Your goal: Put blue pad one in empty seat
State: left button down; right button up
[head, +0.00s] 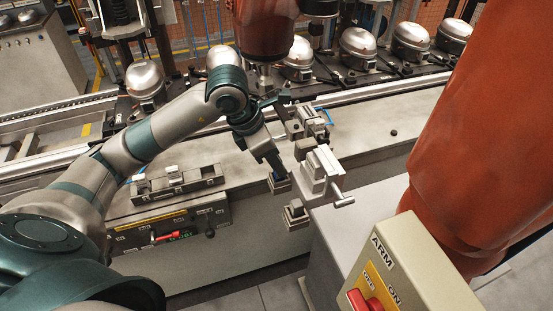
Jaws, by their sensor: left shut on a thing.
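My left gripper (273,166) reaches down from the left arm to the middle of the view, beside the grey clamp fixture. It is shut on a small dark blue piece, probably the blue pad (278,177), mostly hidden by the fingers. The piece is right over or at a small beige seat (280,188); I cannot tell whether they touch. A second small beige seat (296,222) with a dark grey block on it stands nearer, to the right. I cannot tell which seat is empty. My right gripper is not in view.
The grey clamp fixture with a handle (320,170) stands close right of my gripper. A beige switch box (385,265) and a large orange robot arm (470,130) fill the right. Several compressors (359,46) line the back conveyor. A small tray (178,186) lies left.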

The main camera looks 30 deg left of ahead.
pick_arm(q)
jog(key=shift+f, duration=0.15)
jog(key=c, duration=1.6)
grip_release()
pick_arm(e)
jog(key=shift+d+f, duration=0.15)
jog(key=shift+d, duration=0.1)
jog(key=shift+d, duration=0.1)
